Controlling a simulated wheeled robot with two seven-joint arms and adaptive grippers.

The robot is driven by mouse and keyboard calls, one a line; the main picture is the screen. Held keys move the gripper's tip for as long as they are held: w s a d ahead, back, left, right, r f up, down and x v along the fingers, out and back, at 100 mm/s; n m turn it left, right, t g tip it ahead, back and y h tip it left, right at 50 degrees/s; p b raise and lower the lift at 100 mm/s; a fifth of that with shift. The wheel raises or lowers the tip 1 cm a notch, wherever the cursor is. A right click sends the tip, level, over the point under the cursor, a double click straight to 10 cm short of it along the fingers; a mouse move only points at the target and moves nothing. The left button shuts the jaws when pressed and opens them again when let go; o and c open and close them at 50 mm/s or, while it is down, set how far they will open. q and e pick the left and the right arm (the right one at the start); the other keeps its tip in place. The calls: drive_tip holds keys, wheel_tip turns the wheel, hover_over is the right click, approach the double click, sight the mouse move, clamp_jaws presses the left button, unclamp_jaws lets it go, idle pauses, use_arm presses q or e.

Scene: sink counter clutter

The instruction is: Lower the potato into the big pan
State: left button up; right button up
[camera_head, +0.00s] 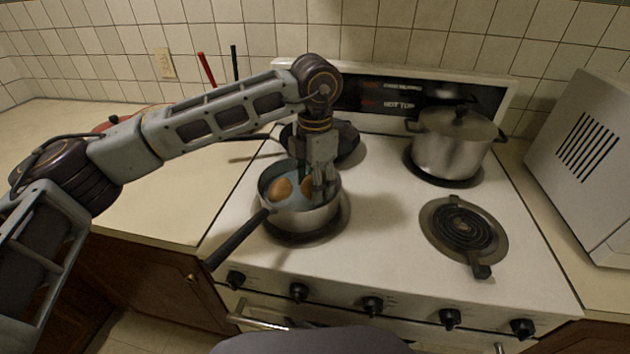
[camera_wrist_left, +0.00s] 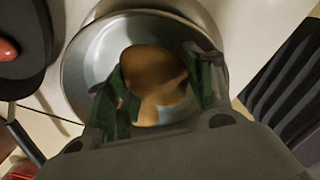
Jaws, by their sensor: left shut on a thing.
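A silver pan (camera_head: 318,218) with a long dark handle stands on the front left burner. It also shows in the wrist view (camera_wrist_left: 82,62). My left gripper (camera_head: 322,192) points down into the pan's right part, its fingertips around rim level or lower. It is shut on a brown potato (camera_wrist_left: 152,68), which shows between the fingers in the wrist view. In the head view the potato (camera_head: 306,187) is mostly hidden by the fingers. Another brown, rounded item (camera_head: 280,189) is in the pan, left of the gripper. Whether the held potato touches the pan bottom I cannot tell.
A dark frying pan (camera_head: 346,137) sits behind, on the back left burner. A lidded steel pot (camera_head: 450,148) stands on the back right burner. A white appliance (camera_head: 590,165) stands at the right. The left counter (camera_head: 150,205) has free room.

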use_arm(q)
drive_tip(key=shift+f+b, duration=0.9)
drive_tip(key=shift+f, duration=0.4)
idle(1.7)
idle(0.4)
drive_tip(key=o, duration=1.2)
drive_tip(key=shift+r, duration=0.15)
drive_tip(key=shift+r, duration=5.85)
drive_tip(key=shift+r, duration=0.1)
drive_tip(key=shift+r+p, duration=4.4)
drive_tip(key=shift+p, duration=0.15)
drive_tip(key=shift+r+p, duration=0.5)
